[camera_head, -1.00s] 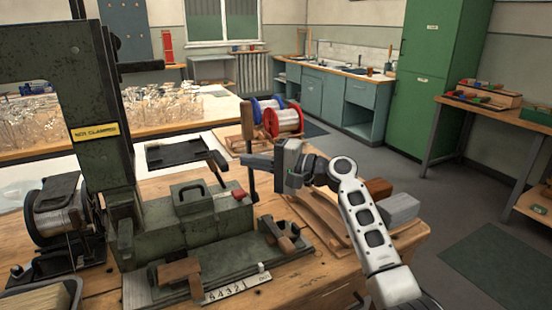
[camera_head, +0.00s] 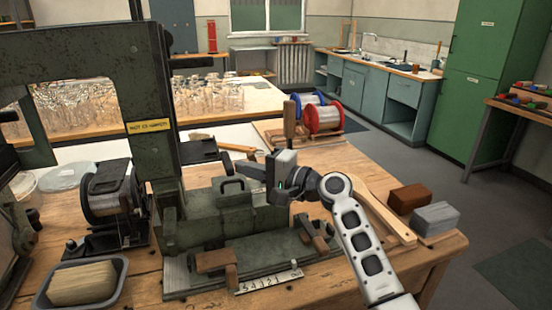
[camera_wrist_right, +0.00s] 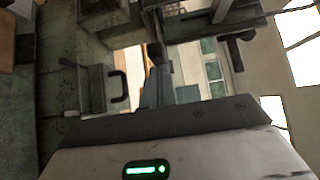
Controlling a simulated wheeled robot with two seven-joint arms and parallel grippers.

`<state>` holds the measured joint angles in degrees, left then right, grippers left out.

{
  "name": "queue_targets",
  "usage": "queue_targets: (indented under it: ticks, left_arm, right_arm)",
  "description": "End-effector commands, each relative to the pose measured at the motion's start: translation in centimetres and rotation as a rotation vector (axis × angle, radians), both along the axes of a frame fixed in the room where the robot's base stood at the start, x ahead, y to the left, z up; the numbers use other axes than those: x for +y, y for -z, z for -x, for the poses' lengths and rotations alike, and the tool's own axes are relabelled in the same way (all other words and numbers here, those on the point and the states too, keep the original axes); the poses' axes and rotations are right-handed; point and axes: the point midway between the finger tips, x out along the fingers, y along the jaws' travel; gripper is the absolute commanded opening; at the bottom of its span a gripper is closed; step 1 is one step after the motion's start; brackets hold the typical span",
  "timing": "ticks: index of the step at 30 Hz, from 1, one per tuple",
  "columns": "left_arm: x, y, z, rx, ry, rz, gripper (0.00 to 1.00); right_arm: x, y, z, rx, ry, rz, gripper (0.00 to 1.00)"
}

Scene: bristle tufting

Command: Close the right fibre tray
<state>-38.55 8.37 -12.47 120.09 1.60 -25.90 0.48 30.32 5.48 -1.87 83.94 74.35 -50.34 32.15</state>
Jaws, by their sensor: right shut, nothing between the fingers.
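I cannot tell for sure which part is the right fibre tray. A green metal box (camera_head: 225,213) with a loop handle (camera_head: 232,184) on top stands right of the machine's upright column. A flat dark tray-like part (camera_head: 199,151) lies behind it, partly hidden by the column. My right gripper (camera_head: 250,170) is shut and empty, just above the box's right end, pointing left. In the right wrist view its fingers (camera_wrist_right: 155,90) are together, beside the box's handle (camera_wrist_right: 118,88); contact cannot be told. My left gripper is not in view.
A wooden handle (camera_head: 238,148) sticks out behind the gripper. A wooden post (camera_head: 289,118) and red and blue spools (camera_head: 322,118) stand behind. Brown and grey blocks (camera_head: 409,197) lie on the bench at right. A grey tray of fibres (camera_head: 120,268) is at front left.

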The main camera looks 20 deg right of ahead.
Motion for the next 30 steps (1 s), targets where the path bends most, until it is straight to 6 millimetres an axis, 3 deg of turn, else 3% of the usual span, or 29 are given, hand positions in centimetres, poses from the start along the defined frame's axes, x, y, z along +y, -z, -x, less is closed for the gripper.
queue_targets:
  ticks: [1, 4, 10, 23, 30]
  left_arm:
    - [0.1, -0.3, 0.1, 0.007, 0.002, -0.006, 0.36]
    - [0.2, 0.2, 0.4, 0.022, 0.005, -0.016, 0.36]
    - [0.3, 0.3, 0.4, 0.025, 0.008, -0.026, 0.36]
    - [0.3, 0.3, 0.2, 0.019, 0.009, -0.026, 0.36]
    - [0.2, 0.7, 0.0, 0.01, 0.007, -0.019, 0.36]
  right_arm:
    - [1.7, -0.3, 0.1, 0.001, -0.004, -0.004, 0.0]
    - [4.3, -0.3, 0.2, 0.002, -0.004, -0.004, 0.0]
    - [6.8, -0.1, 0.3, -0.001, 0.0, -0.001, 0.0]
    - [7.4, -0.1, 0.4, -0.001, -0.01, -0.001, 0.0]
    - [4.4, 0.2, 0.2, -0.003, -0.005, 0.001, 0.0]
